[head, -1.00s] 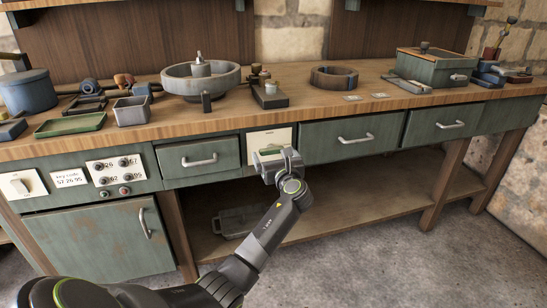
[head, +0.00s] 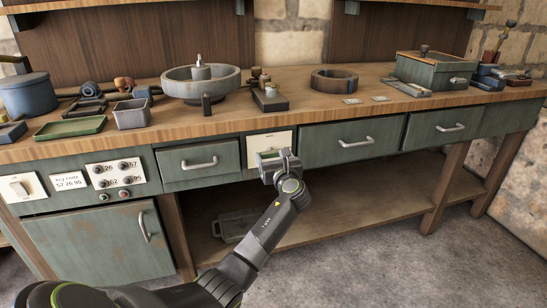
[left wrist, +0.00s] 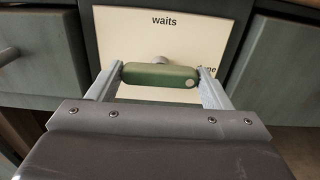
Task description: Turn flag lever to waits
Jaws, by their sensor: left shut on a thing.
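The flag lever (left wrist: 155,74) is a short green bar with a pale dot near its right end. It lies almost level across a cream panel (left wrist: 125,35) in the left wrist view. "waits" is printed above it; a second word at the right, perhaps "done", is partly hidden. The panel (head: 268,139) also shows on the bench front in the head view, between two drawers. My left gripper (head: 277,157) is in front of it, its fingers closed on the lever's two ends, as the left wrist view (left wrist: 162,76) shows. My right gripper is out of view.
Green drawers with handles flank the panel, one left (head: 199,160) and one right (head: 352,139). A switch plate (head: 20,187) and a knob panel (head: 119,174) are at the left. The wooden bench top (head: 330,105) above carries several parts. An open shelf lies below.

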